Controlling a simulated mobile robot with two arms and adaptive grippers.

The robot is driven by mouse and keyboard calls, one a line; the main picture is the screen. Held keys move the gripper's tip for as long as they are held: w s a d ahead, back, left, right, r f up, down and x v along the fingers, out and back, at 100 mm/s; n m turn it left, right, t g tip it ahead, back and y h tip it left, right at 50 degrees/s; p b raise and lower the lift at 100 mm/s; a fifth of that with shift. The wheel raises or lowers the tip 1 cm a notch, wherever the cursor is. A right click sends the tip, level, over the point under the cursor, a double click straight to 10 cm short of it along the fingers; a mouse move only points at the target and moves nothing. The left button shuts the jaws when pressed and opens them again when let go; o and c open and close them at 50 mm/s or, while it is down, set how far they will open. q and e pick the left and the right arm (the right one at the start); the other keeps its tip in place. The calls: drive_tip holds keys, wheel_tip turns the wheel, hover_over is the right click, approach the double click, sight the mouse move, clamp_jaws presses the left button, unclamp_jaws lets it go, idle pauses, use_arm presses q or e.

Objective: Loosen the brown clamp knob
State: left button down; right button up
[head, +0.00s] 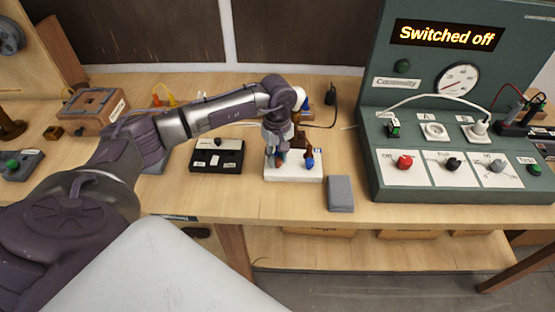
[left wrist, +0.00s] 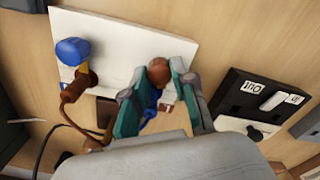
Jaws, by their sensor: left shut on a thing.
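The brown clamp knob (left wrist: 159,72) is a small round brown cap over the white board (left wrist: 120,25), seen in the left wrist view. My left gripper (left wrist: 157,80) has its teal fingers on both sides of the knob and is shut on it. Something blue (left wrist: 153,97) shows just below the knob between the fingers. A blue knob (left wrist: 72,51) on a brown post stands apart on the same board. My right gripper is not in view.
A black switch box (head: 228,165) stands left of the board, and a grey block (head: 340,193) lies to its right. The green test panel (head: 455,115) at right reads "Switched off". A brown cord (left wrist: 72,115) runs from the blue knob's post. The table's front strip is mostly clear.

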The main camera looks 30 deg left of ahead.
use_arm(q)
drive_tip(key=n+b, duration=0.2)
drive_tip(key=n, duration=0.1)
drive_tip(key=shift+f+n, duration=0.1)
drive_tip(key=shift+n, duration=0.3)
drive_tip(key=n+b, duration=0.2)
drive_tip(key=n, duration=0.1)
drive_tip(key=shift+n, duration=0.3)
drive_tip(key=n+b, duration=0.1)
drive_tip(key=n, duration=0.2)
drive_tip(key=shift+n, duration=0.4)
drive_tip(key=n+b, duration=0.1)
drive_tip(key=n, duration=0.3)
drive_tip(key=shift+s, duration=0.1)
drive_tip(key=n+b, duration=0.1)
drive_tip(key=n, duration=0.7)
drive_tip(key=shift+r+n+b, duration=0.2)
drive_tip(key=shift+n+b, duration=0.1)
drive_tip(key=shift+b, duration=0.05)
drive_tip(key=n, duration=0.4)
drive_tip(key=shift+d, duration=0.1)
drive_tip(key=shift+n, duration=2.2)
